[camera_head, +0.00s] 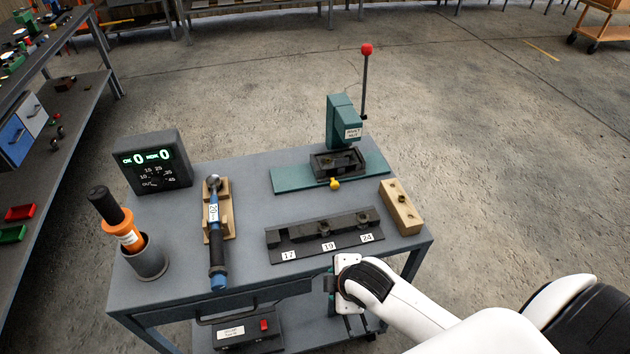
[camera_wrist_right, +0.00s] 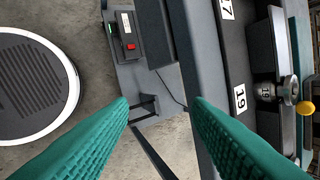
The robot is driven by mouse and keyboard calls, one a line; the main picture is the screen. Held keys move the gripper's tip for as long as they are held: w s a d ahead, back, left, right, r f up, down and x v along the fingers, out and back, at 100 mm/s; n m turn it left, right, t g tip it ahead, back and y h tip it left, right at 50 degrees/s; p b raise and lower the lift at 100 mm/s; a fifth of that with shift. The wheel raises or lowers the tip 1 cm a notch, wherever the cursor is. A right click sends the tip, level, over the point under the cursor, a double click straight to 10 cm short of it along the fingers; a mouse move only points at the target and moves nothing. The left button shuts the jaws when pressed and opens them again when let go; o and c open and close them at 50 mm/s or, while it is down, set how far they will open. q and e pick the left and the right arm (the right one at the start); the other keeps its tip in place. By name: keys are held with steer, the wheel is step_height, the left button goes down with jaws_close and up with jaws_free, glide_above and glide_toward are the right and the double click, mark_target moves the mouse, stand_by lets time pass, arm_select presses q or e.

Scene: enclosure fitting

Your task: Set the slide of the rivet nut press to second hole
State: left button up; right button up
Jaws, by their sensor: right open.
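The green rivet nut press (camera_head: 343,122) stands at the back right of the grey table, with an upright lever topped by a red knob (camera_head: 366,49). A dark slide frame (camera_head: 337,162) sits on its base, with a yellow knob (camera_head: 334,183) at its front. The yellow knob also shows at the right edge of the right wrist view (camera_wrist_right: 305,108). I cannot make out the slide's holes. My right gripper (camera_head: 331,285) is at the table's front edge, well short of the press. In the right wrist view its green fingers (camera_wrist_right: 160,104) are apart and empty. My left gripper is not in view.
A dark socket rack (camera_head: 322,235) labelled 17, 19 and 24 lies between my right gripper and the press. A wooden block (camera_head: 401,207) is to its right. A torque wrench (camera_head: 215,235), orange tool (camera_head: 120,225) and display box (camera_head: 152,162) stand left.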

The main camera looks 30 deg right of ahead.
mark_target(335, 185)
steer(key=w+d+r+n, duration=0.2)
steer(key=w+n, duration=0.1)
steer(key=n, duration=0.1)
steer(key=w+d+r+n+t, duration=0.1)
steer(key=w+r+n, duration=0.1)
steer(key=w+n, duration=0.2)
steer(key=w+d+r+n+t+h, duration=0.1)
steer(key=w+d+r+n, duration=0.1)
steer(key=w+n, duration=0.2)
steer(key=shift+w+d+r+n, duration=0.2)
steer(key=shift+d+n, duration=0.15)
steer(key=shift+n, duration=0.65)
steer(key=w+d+r+n+t+h, duration=0.1)
steer(key=w+d+r+n, duration=0.2)
steer(key=w+d+n, duration=0.3)
steer(key=x, duration=1.1)
steer(key=shift+s+d+f+p, duration=0.1)
steer(key=shift+d+p, duration=0.2)
steer(key=shift+d, duration=0.1)
